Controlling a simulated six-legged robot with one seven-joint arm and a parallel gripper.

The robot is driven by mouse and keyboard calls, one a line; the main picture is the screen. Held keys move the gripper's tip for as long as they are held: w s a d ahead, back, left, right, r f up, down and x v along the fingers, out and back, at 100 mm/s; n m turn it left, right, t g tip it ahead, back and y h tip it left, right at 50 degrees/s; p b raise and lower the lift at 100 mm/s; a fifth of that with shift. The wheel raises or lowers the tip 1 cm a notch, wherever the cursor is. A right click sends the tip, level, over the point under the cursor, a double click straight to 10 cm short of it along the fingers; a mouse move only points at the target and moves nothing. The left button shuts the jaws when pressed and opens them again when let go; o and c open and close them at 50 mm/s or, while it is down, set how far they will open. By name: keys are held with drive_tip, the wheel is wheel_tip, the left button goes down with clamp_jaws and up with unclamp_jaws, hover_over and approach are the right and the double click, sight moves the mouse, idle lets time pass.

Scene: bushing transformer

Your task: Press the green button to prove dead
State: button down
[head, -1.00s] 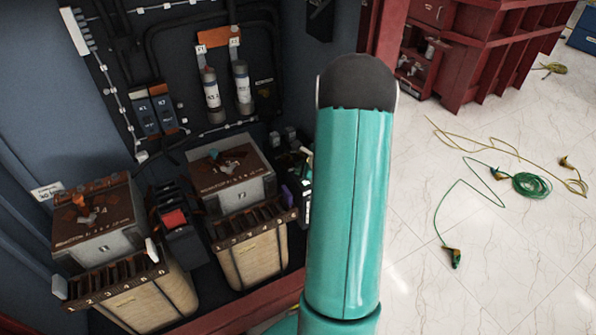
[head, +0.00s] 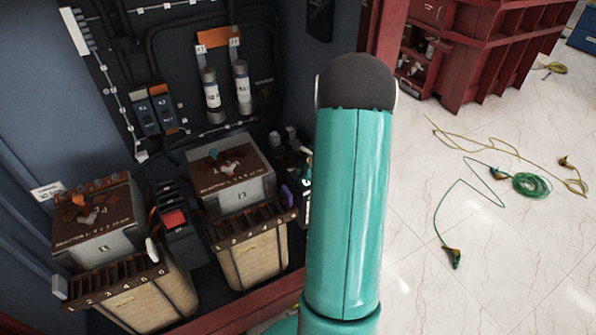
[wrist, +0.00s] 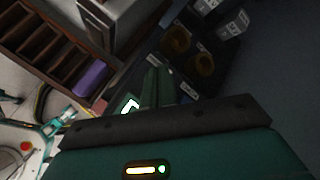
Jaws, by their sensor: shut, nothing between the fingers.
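My gripper (wrist: 158,86) shows in the wrist view with its green fingers shut and empty. The fingers point at a dark panel (wrist: 215,85) bearing two round brownish fittings (wrist: 177,40). A bright white patch shows just left of the fingers. No green button can be made out clearly; it may be hidden by the fingers or in shadow. In the head view my teal arm link hides most of the gripper and the area beside the right transformer (head: 231,175).
A second transformer (head: 100,225) stands at left, with a red-topped unit (head: 174,219) between them. A purple block (wrist: 90,77) sits on the terminal strip. Two grey fuse cylinders (head: 212,95) hang on the back panel. Green and yellow leads (head: 530,184) lie on open floor at right.

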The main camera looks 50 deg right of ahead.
drive_tip(key=shift+r, duration=0.55)
drive_tip(key=shift+r, duration=2.5)
drive_tip(key=a+r+n+y, duration=0.1)
drive_tip(key=a+r+n, duration=0.35)
drive_tip(key=a, duration=0.35)
drive_tip(key=a+r+n+g+y, duration=0.1)
drive_tip(key=a+r+n+y, duration=0.1)
drive_tip(key=a+r+n, duration=0.45)
drive_tip(key=a+r+n+y, duration=0.1)
drive_tip(key=a+r+n, duration=0.15)
drive_tip(key=a, duration=0.75)
drive_tip(key=s+a+r+n+g+h, duration=0.1)
drive_tip(key=s+a+r+n, duration=0.2)
drive_tip(key=s+a+n, duration=0.4)
drive_tip(key=s+a+r+n+g+h, duration=0.1)
drive_tip(key=s+a+r+n+h, duration=0.1)
drive_tip(key=s+a+r+n, duration=0.2)
drive_tip(key=shift+s+a+n+g, duration=0.3)
drive_tip(key=shift+s+a+n, duration=1.65)
drive_tip(key=shift+s, duration=1.3)
